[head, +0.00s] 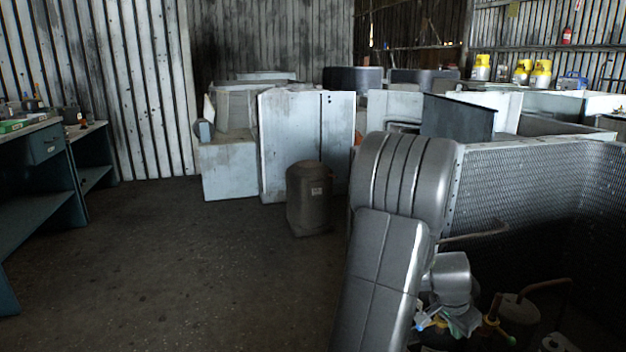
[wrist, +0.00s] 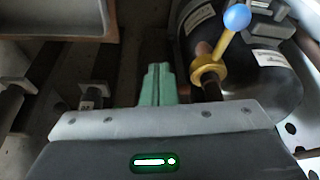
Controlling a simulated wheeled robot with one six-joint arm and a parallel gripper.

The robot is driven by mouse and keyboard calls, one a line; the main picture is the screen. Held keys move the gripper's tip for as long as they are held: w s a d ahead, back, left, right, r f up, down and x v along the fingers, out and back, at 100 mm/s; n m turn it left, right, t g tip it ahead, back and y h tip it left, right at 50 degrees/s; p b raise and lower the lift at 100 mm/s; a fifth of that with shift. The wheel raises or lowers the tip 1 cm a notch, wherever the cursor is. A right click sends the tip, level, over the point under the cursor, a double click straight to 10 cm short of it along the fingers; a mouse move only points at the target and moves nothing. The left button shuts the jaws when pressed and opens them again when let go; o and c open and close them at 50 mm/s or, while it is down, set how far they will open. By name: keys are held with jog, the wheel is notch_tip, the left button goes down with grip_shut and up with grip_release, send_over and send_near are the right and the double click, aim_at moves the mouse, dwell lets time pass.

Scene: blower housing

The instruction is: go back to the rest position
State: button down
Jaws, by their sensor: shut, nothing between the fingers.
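My gripper (wrist: 158,76) shows in the wrist view as two pale green fingers pressed together, with nothing between them. In the head view my arm reaches down at the right, and my gripper (head: 462,326) is low inside the open metal housing (head: 540,185). In the wrist view a yellow valve fitting (wrist: 208,72) with a blue ball-ended lever (wrist: 236,18) is just right of the fingers, on a copper-coloured pipe. I cannot tell how much gap separates the fingers from it.
A dark cylinder (wrist: 262,75) with white labels lies beside the fitting. Copper pipes (head: 545,284) and mesh walls surround my gripper. A brown tank (head: 309,200) and pale panels (head: 306,140) stand left of my arm. The floor (head: 190,270) at left is clear, up to a workbench (head: 42,145).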

jog(key=n+p, duration=0.1)
jog(key=p, duration=0.1)
jog(key=d+n+p, duration=0.1)
jog(key=n+p, duration=0.1)
jog(key=d+n+t+y+p, duration=0.1)
jog(key=p, duration=0.1)
jog(key=shift+w, duration=0.3)
dwell(0.5)
